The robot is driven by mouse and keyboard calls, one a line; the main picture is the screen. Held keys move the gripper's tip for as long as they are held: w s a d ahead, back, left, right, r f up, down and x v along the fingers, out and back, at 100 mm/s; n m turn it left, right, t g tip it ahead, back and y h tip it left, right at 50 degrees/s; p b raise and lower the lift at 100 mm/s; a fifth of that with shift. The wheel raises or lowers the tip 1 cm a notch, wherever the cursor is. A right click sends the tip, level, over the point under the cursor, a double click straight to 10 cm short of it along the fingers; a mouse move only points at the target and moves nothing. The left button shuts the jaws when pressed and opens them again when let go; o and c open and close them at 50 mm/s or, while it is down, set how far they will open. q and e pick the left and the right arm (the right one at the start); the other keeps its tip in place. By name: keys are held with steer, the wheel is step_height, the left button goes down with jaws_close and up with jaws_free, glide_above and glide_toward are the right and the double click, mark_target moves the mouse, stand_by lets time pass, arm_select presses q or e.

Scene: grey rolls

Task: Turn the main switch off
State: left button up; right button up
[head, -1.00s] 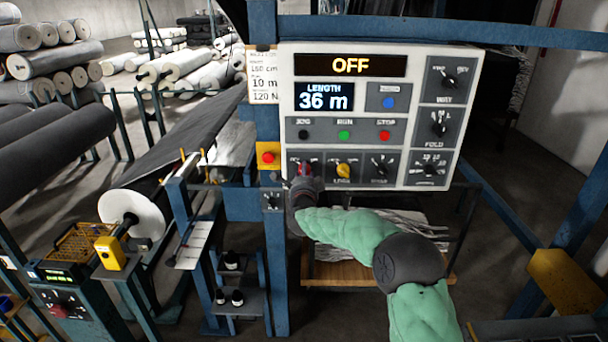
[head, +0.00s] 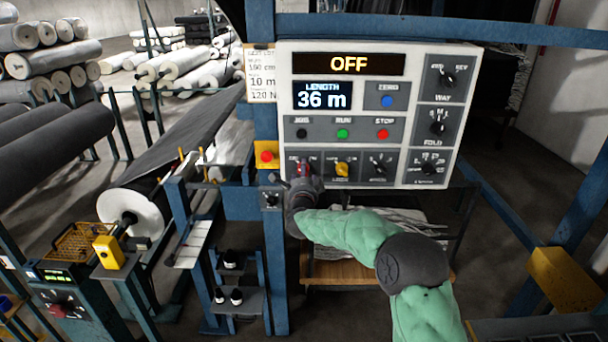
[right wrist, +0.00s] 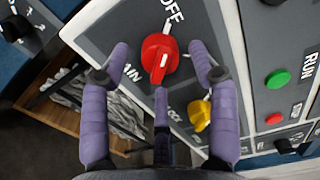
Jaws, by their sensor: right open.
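The main switch is a red rotary knob (right wrist: 160,57) with a white pointer line, low on the left of the grey control panel (head: 466,100). In the head view the knob (head: 304,167) shows just above my right gripper (head: 303,182). In the right wrist view my right gripper (right wrist: 161,62) is open, with purple fingers on both sides of the knob and clear gaps between. The pointer lies towards the printed OFF label (right wrist: 174,12). The panel's top display (head: 348,64) reads OFF. My left gripper is not in view.
A yellow knob (head: 342,169) sits right of the main switch, with a black knob (head: 379,164) beyond it. Green (head: 342,133) and red (head: 384,134) buttons are above. A red button on a yellow box (head: 267,156) is on the blue post to the left.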

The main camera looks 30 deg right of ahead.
steer(key=v, duration=1.1)
steer(key=shift+d+f, duration=0.1)
steer(key=shift+f, duration=0.05)
steer(key=s+a+f+n+g+y, duration=0.25)
steer(key=a+f+n, duration=0.2)
steer(key=f, duration=0.65)
steer(key=s+a+f+n+g+y, duration=0.1)
steer(key=a+f+n+y, duration=0.3)
steer(key=f, duration=0.6)
steer(key=s+a+f+n+g+y, duration=0.2)
steer(key=a+f+n, duration=0.3)
steer(key=f, duration=0.6)
steer(key=s+a+f+n+g+y, duration=0.1)
steer(key=s+a+f+n+g, duration=0.1)
steer(key=s+a+f, duration=0.3)
steer(key=s+a+f+n+g+y, duration=0.2)
steer(key=s+f, duration=0.5)
steer(key=s, duration=0.6)
steer(key=s+a+f+n+g+y, duration=0.2)
steer(key=s+a+f+n+g, duration=0.2)
steer(key=s+a, duration=0.4)
steer(key=shift+s+f+g, duration=0.65)
steer(key=shift+s+f, duration=0.25)
